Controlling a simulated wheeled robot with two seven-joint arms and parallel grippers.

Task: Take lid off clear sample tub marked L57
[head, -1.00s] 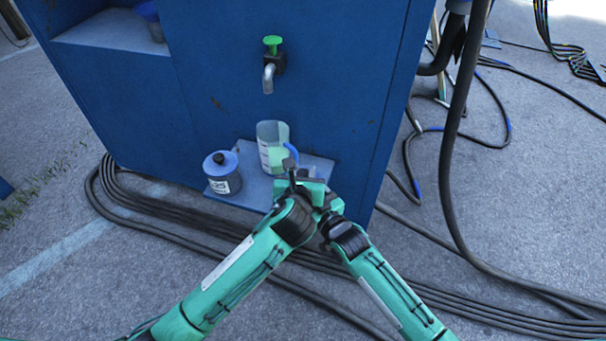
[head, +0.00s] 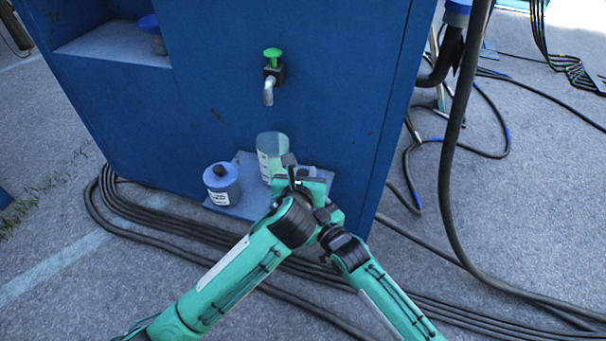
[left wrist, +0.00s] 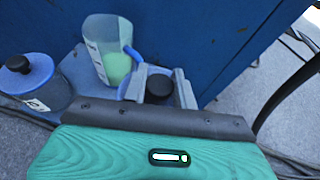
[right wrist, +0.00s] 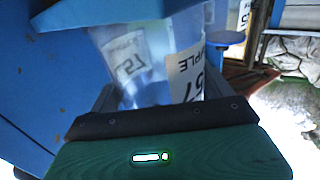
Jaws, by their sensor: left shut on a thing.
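The clear sample tub (right wrist: 145,70) shows in the right wrist view with a white label ending in 57. My right gripper (right wrist: 157,95) has its fingers against both sides of the tub. My left gripper (head: 290,168) is shut on the black knob (left wrist: 159,88) of the lid, in the middle of the left wrist view. In the head view the grippers hide most of the tub and lid. I cannot tell how far the lid is from the tub's rim.
A blue-lidded tub (head: 221,184) stands left on the small shelf (head: 245,207). A clear jug (head: 270,153) with pale green contents stands behind my left gripper. A tap (head: 271,80) sticks out of the blue cabinet (head: 340,60). Black cables (head: 150,222) lie on the ground.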

